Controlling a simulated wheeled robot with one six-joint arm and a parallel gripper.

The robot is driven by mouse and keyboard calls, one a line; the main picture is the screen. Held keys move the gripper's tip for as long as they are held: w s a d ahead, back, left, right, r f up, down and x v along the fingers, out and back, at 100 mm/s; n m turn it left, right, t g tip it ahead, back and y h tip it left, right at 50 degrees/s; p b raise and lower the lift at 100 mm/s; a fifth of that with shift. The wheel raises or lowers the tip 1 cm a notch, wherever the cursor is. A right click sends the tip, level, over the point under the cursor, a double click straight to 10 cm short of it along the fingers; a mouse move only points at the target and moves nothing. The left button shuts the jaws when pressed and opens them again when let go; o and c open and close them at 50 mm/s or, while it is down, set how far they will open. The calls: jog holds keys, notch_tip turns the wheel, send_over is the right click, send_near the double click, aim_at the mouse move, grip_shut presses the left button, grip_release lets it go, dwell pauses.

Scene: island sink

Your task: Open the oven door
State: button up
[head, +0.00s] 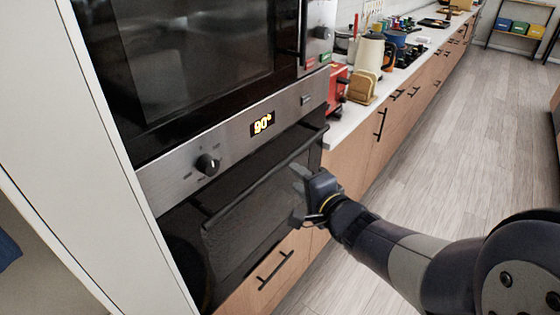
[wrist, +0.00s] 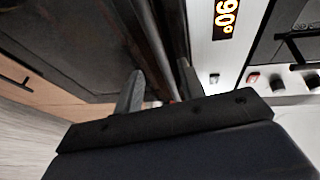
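The oven (head: 172,180) is built into a tall cabinet, with a steel control panel showing 90°. Its dark glass door (head: 245,225) appears closed; a slight gap cannot be ruled out. A long black bar handle (head: 265,172) runs along the door's top edge. My gripper (head: 298,185) is at the right part of the door, just below the handle in the head view. In the wrist view its two fingers (wrist: 160,85) stand apart, with the dark bar of the handle (wrist: 150,40) running down between them. Whether either finger touches the bar is unclear.
A second dark-glass appliance (head: 195,55) sits above the oven. A drawer with a black handle (head: 272,270) lies below it. The counter to the right holds a red toaster (head: 337,88), a kettle (head: 370,55) and other items. The wooden floor (head: 450,130) is clear.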

aim_at(283, 166)
jog(key=b+x, duration=0.1)
jog(key=x, duration=0.7)
jog(key=shift+w+a+f, duration=0.15)
jog(key=shift+w+a, duration=0.05)
jog(key=shift+w, duration=0.15)
grip_shut()
